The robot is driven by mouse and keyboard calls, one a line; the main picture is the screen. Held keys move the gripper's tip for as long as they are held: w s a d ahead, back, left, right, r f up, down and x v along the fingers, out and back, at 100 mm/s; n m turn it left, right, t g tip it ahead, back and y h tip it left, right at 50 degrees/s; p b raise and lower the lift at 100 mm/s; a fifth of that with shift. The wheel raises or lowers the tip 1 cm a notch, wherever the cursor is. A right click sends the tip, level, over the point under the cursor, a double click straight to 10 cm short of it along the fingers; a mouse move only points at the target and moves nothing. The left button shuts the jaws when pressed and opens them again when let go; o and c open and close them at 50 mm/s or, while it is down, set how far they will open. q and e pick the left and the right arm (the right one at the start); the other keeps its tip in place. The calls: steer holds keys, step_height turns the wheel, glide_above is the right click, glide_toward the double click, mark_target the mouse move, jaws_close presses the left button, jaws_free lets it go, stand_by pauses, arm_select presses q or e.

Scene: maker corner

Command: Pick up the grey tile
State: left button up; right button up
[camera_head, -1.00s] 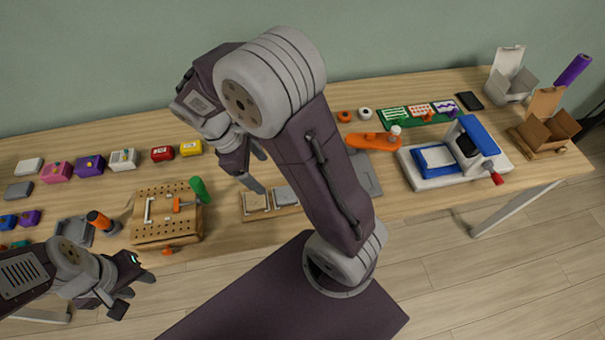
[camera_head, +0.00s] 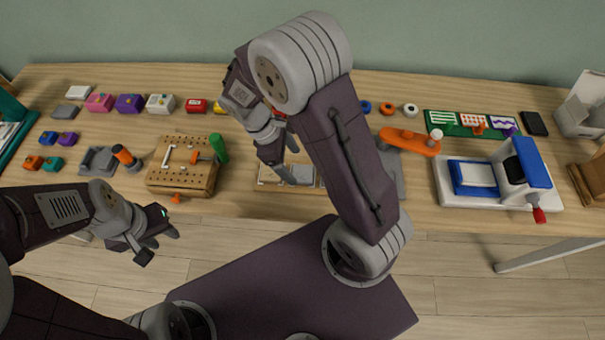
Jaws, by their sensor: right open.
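The grey tile (camera_head: 303,175) lies on a low wooden holder (camera_head: 268,187) in the middle of the table, near its front edge. A paler tile lies to its left, partly hidden. My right gripper (camera_head: 286,157) is open and points down at the holder, with its fingertips over or just behind the grey tile. The exact gap to the tile cannot be told. My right arm hides the holder's right part. My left gripper (camera_head: 158,246) is open and empty, in front of the table's front edge at the left.
A pegboard block (camera_head: 183,180) with a green-handled tool (camera_head: 218,149) stands left of the holder. A grey plate (camera_head: 393,172) lies behind my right arm. An orange clamp-like piece (camera_head: 410,140) and a blue-and-white machine (camera_head: 480,182) stand to the right. Small coloured boxes line the back left.

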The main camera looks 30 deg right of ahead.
mark_target(303, 173)
steer(key=b+x, duration=0.1)
steer(key=x, duration=0.3)
steer(key=shift+s+d+f, duration=0.25)
steer(key=shift+c, duration=0.3)
steer(key=c, duration=1.4)
steer(key=shift+r, duration=0.15)
steer(key=shift+r, duration=0.3)
steer(key=r, duration=0.1)
steer(key=r+p, duration=0.1)
steer(key=r, duration=0.2)
steer(key=shift+s+a, duration=0.25)
steer(key=shift+a, duration=0.1)
steer(key=s+a+r+p, duration=0.2)
steer(key=s+a+r, duration=0.4)
steer(key=s, duration=0.2)
steer(key=shift+s+a, duration=0.3)
steer(key=shift+s, duration=0.05)
